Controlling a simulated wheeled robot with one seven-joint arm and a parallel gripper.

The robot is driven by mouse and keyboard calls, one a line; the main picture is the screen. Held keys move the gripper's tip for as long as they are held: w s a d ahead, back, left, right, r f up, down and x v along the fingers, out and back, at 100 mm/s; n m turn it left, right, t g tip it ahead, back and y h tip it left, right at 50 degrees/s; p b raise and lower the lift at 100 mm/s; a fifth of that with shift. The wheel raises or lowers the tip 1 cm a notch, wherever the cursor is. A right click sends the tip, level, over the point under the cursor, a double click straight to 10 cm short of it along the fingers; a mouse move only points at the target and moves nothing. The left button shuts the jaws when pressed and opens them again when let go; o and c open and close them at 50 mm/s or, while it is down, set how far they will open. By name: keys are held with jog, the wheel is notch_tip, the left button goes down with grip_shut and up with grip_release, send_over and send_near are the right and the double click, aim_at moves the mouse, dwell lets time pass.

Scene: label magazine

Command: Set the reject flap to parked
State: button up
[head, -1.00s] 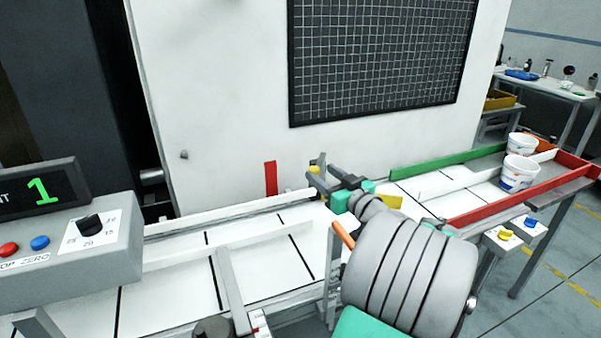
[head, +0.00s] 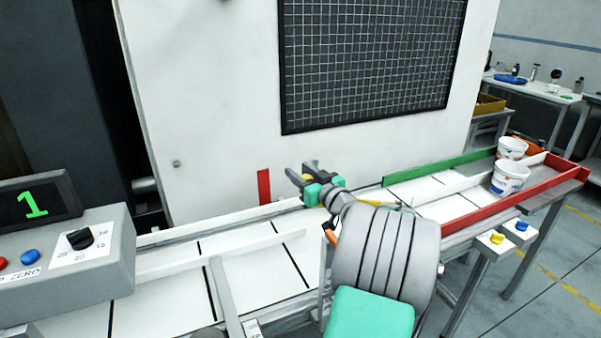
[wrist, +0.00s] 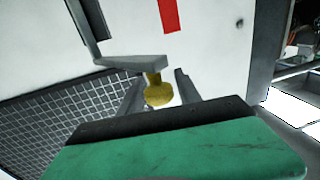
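A yellow plate (head: 374,203), perhaps the flap, is mostly hidden behind my wrist. A red mark (head: 264,187) is on the white machine wall left of the knob.
The white conveyor (head: 250,268) runs below my arm. A control box (head: 95,255) with a dial and buttons stands left. Yellow and blue buttons (head: 497,238) are at the front right.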

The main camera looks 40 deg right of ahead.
grip_shut()
dwell(1.1)
